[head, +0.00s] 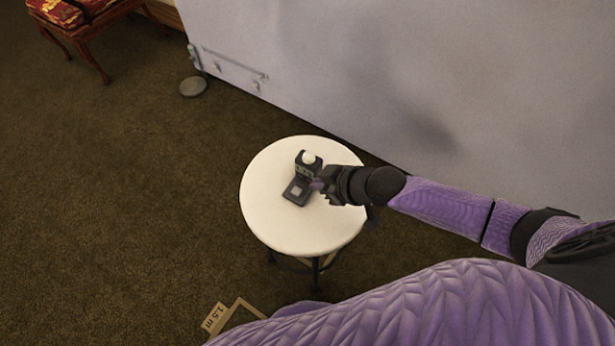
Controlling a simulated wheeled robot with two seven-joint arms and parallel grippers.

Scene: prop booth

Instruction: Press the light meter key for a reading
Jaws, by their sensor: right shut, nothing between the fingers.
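The light meter (298,191) is a small dark device on a round white stool top (265,212). It has a white dome (308,157) at its raised back part and a pale square key (295,190) on its flat lower part. My right gripper (317,186) reaches in from the right and is shut and empty. Its tips are just right of the key, close to the meter's right side. I cannot tell whether they touch it. The gripper hides part of the meter's right edge. My left gripper is not in view.
A red patterned chair (85,25) is at the far left. A sign marked 1.5 m (214,316) lies at the bottom. Brown carpet on the left is clear.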

